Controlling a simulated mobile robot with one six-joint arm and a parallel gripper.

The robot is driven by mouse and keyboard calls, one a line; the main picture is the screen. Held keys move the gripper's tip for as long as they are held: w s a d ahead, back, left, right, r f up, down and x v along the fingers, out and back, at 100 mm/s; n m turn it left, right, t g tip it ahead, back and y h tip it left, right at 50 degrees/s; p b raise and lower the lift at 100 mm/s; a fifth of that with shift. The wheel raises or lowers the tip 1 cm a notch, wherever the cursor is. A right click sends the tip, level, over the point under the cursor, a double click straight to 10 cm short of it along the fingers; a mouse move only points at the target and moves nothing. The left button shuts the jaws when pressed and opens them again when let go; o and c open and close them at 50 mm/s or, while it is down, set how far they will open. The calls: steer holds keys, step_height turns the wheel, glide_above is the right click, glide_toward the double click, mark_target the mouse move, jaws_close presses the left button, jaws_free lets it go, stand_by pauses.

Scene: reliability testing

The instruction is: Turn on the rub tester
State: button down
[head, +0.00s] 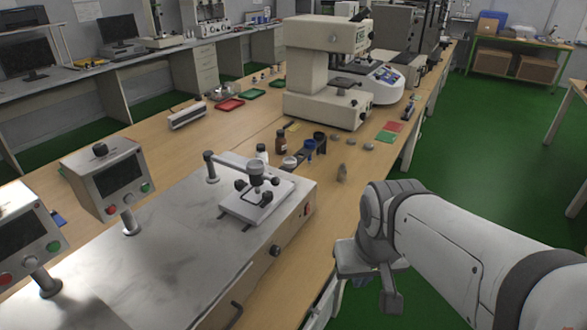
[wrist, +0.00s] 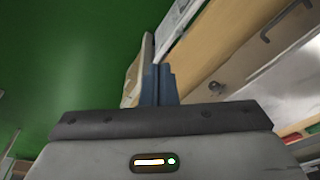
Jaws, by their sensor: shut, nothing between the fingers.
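A large bench machine (head: 170,245), which looks like the rub tester, fills the lower left of the head view. It has a grey metal top and a small white clamp fixture (head: 257,200) near its right end. A red switch (head: 307,210) and a dark round knob (head: 275,250) show on its side facing my arm. The machine's side with a knob (wrist: 215,88) also shows at the right in the wrist view. My gripper (head: 362,284) is beside the bench, right of the machine and apart from it. Its blue fingers (wrist: 157,84) are together and empty.
Two control boxes (head: 107,178) with screens stand on the machine's left. Bottles (head: 281,143) and small cups stand on the wooden bench behind it. A beige press-like machine (head: 320,75) stands further back. Green floor (head: 470,170) is clear at the right.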

mark_target(308, 209)
steer(key=shift+s, duration=0.15)
steer(key=w+a+f+m+y+b, duration=0.1)
steer(key=w+f+m+y+b, duration=0.25)
steer(key=w, duration=1.05)
steer(key=w+d+f+m+t+y+b, duration=0.1)
steer(key=w+d+f, duration=0.3)
steer(key=w, duration=0.4)
steer(key=w+d+f+m+t+y+b, duration=0.1)
steer(key=w+d+f+m+y+b, duration=0.1)
steer(key=w, duration=0.7)
steer(key=shift+w+d+f+m+t+y, duration=0.3)
steer(key=shift+d+f, duration=0.55)
steer(key=shift+d, duration=0.4)
steer(key=shift+f, duration=0.1)
steer(key=x, duration=0.9)
steer(key=shift+s+a, duration=0.1)
steer(key=w+a, duration=0.1)
steer(key=w+a+f, duration=0.1)
steer(key=shift+a, duration=0.4)
steer(key=shift+w+a, duration=0.35)
steer(key=shift+a, duration=0.05)
